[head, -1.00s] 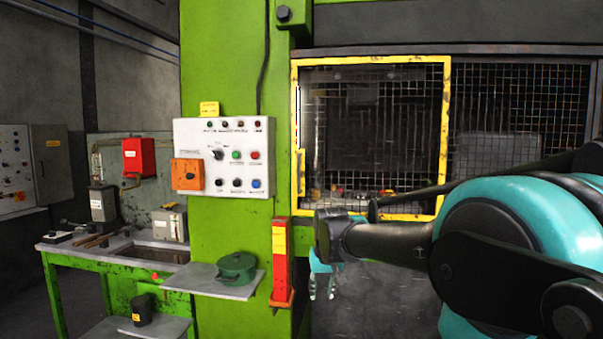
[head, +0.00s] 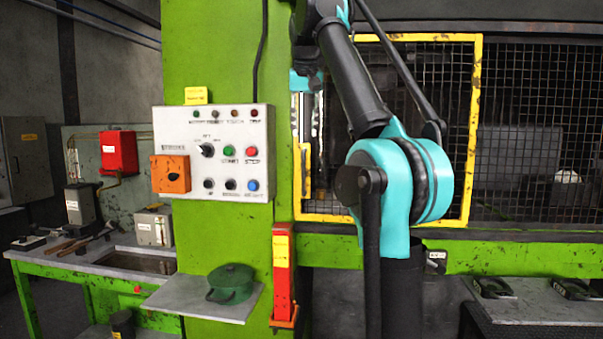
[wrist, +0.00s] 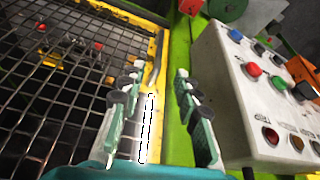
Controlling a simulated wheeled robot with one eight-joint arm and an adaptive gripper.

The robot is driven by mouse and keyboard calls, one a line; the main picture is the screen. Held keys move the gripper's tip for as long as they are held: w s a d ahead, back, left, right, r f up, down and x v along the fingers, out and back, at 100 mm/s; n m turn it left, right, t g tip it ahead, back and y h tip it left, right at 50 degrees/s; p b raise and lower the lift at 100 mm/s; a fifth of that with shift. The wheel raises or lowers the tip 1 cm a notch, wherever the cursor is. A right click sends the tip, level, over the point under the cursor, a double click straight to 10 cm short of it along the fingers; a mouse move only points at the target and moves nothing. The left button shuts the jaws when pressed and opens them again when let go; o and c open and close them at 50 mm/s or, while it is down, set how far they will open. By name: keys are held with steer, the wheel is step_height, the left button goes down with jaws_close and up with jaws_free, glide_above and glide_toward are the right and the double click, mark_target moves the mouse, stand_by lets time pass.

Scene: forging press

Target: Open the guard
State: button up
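The guard is a yellow-framed wire mesh panel (head: 476,130) on the press front, standing beside the green column and partly hidden by my arm. Its yellow upright handle (head: 306,168) is on the left edge. My gripper (head: 306,112) points down in front of the guard's left edge, just above the handle. In the wrist view my gripper (wrist: 158,88) is open, with one finger over the mesh side and the other by the green column. The guard's yellow edge (wrist: 156,60) runs between the fingers. I cannot tell whether a finger touches it.
A white control panel (head: 228,120) with buttons stands on the green column (head: 222,50), close to the gripper in the wrist view (wrist: 235,85). A dark bench (head: 520,300) is at right.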

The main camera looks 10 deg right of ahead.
mark_target(303, 169)
steer(key=x, duration=1.6)
steer(key=shift+w+d+r, duration=0.1)
steer(key=shift+w, duration=0.1)
jaws_close()
